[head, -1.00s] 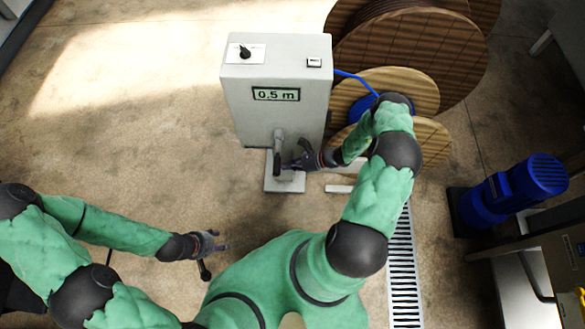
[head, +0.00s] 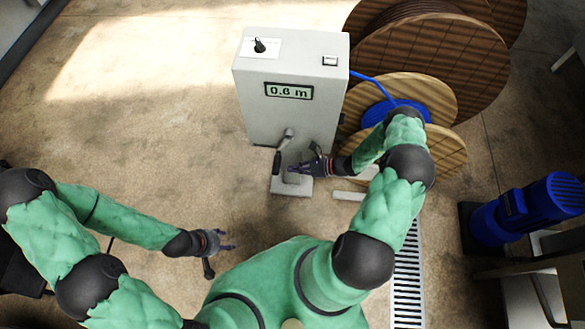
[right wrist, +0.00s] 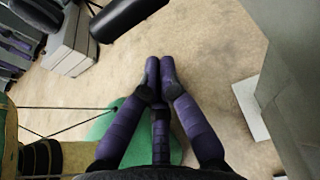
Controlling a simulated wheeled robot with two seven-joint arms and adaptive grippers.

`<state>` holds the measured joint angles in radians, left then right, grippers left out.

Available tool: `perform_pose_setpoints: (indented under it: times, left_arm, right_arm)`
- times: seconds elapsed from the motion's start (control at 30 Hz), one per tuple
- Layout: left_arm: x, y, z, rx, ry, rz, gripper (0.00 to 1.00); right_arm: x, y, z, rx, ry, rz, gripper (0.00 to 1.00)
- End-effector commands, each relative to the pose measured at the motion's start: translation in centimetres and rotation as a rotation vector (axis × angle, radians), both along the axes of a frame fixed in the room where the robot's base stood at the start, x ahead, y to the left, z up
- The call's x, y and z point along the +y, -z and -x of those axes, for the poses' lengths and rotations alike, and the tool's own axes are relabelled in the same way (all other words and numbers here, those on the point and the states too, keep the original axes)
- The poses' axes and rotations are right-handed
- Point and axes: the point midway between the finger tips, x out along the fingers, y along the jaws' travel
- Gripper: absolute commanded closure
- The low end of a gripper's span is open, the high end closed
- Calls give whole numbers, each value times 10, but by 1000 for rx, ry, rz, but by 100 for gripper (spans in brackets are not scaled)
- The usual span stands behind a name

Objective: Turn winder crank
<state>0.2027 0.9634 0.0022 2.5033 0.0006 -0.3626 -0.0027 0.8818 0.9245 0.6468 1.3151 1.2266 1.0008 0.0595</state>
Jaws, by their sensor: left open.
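The winder (head: 280,105) is a grey box whose display (head: 289,91) reads 0.6 m. Its crank (head: 286,139) is on the front face, with a black handle (head: 277,163) hanging at the lower left. My right gripper (head: 292,169) is just right of the handle. In the right wrist view the right gripper's fingertips (right wrist: 158,72) meet with nothing between them. A black cylinder there, apparently the crank handle (right wrist: 130,14), lies beyond the fingertips, apart from them. My left gripper (head: 228,241) is open and empty over the floor at lower left.
Large wooden reels (head: 430,60) stand behind and right of the winder, with a blue cable (head: 370,80) running to it. A blue motor (head: 530,205) is at the right. A floor grate (head: 408,275) runs below the right arm. Floor left of the winder is clear.

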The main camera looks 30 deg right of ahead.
Motion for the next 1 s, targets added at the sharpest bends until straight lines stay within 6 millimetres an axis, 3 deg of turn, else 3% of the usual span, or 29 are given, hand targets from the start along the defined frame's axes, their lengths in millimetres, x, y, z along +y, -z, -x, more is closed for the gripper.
perform_pose_setpoints:
  times: [0.1, 0.23, 0.6, 1.0]
  left_arm:
    - [0, 15, 0, 1, 0, 0, 48]
    - [0, 0, 0, 0, 0, 0, 48]
    - [0, -13, 0, 1, 0, 0, 48]
    - [0, -14, 0, 1, 0, 0, 48]
  right_arm:
    - [-6, 14, 4, 1, -2, 0, 100]
    - [-28, 1, 19, 0, 0, 1, 100]
    - [-76, -12, 51, 1, -2, 0, 100]
    - [-85, -14, 58, 0, -4, -1, 100]
